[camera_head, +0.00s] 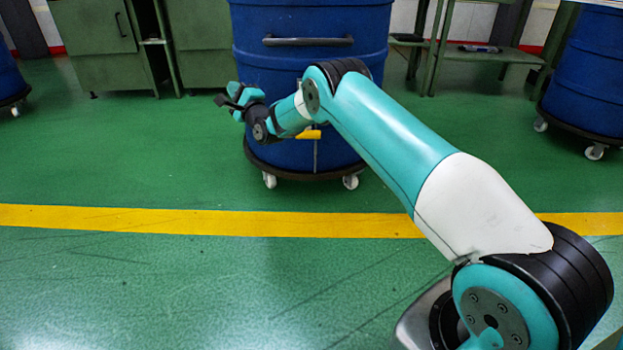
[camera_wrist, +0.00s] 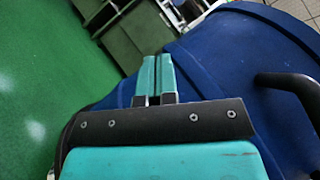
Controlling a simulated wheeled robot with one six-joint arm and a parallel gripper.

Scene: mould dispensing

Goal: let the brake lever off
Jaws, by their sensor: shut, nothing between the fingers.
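The brake lever (camera_head: 309,134) is a small yellow piece on a thin grey rod low on the front of the blue drum (camera_head: 262,75). My arm partly covers the lever's surroundings in the head view. My gripper (camera_head: 227,96) is up and to the left of the lever, beside the drum's left edge, apart from the lever. In the wrist view my gripper (camera_wrist: 157,62) has its two teal fingers together with nothing between them. The drum's blue side (camera_wrist: 225,60) fills the right of that view, and the lever is not seen there.
The drum stands on a round black dolly (camera_head: 315,175) with white casters and has a dark bar handle (camera_head: 308,41), also in the wrist view (camera_wrist: 292,86). Green cabinets (camera_head: 105,45) stand behind. Another blue drum (camera_head: 590,80) is at right. The green floor (camera_head: 130,150) at left is clear.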

